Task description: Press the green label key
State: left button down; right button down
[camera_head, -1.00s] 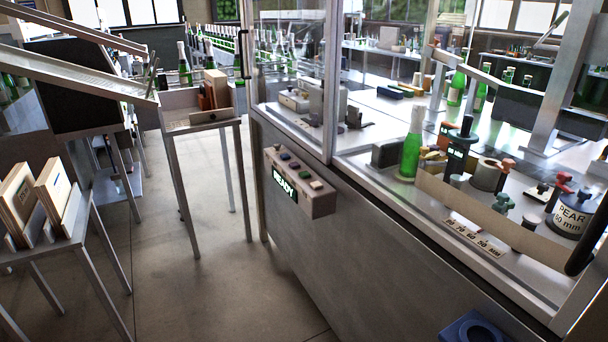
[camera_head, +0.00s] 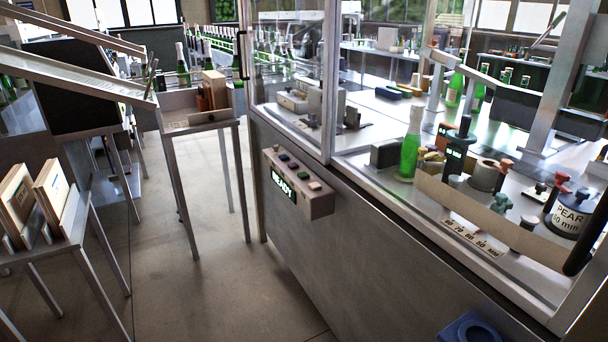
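A grey-brown control box (camera_head: 318,204) sticks out from the front of the machine, in the middle of the head view. A row of small keys runs along its sloping top. The green key (camera_head: 303,176) sits near the right end of the row, beside a pale key (camera_head: 315,186). Darker keys lie further left. A lit display (camera_head: 283,186) on the box's front face reads READY. Nothing covers the keys. Neither of my grippers is in view.
A green bottle (camera_head: 409,148) with a pale top stands on the machine bench behind a low guard strip. Clear panels (camera_head: 290,70) rise behind the box. A side table with a tray (camera_head: 196,120) and a stand with wooden boxes (camera_head: 50,190) are left. Open floor lies between.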

aim_at(304, 175)
jog(key=i+j+z, duration=0.1)
jog(key=i+j, duration=0.15)
jog(key=i+j+z, duration=0.15)
jog(key=j, duration=0.2)
jog(key=i+j+z, duration=0.1)
jog(key=i+j, duration=0.2)
jog(key=i+j+z, duration=0.15)
jog(key=j, duration=0.2)
jog(key=i+j+z, duration=0.1)
jog(key=i+j, duration=0.15)
jog(key=i+j+z, duration=0.15)
jog(key=j, duration=0.35)
jog(key=i+j+z, duration=0.1)
jog(key=j, duration=0.3)
jog(key=i+j+z, duration=0.15)
jog(key=j, duration=0.25)
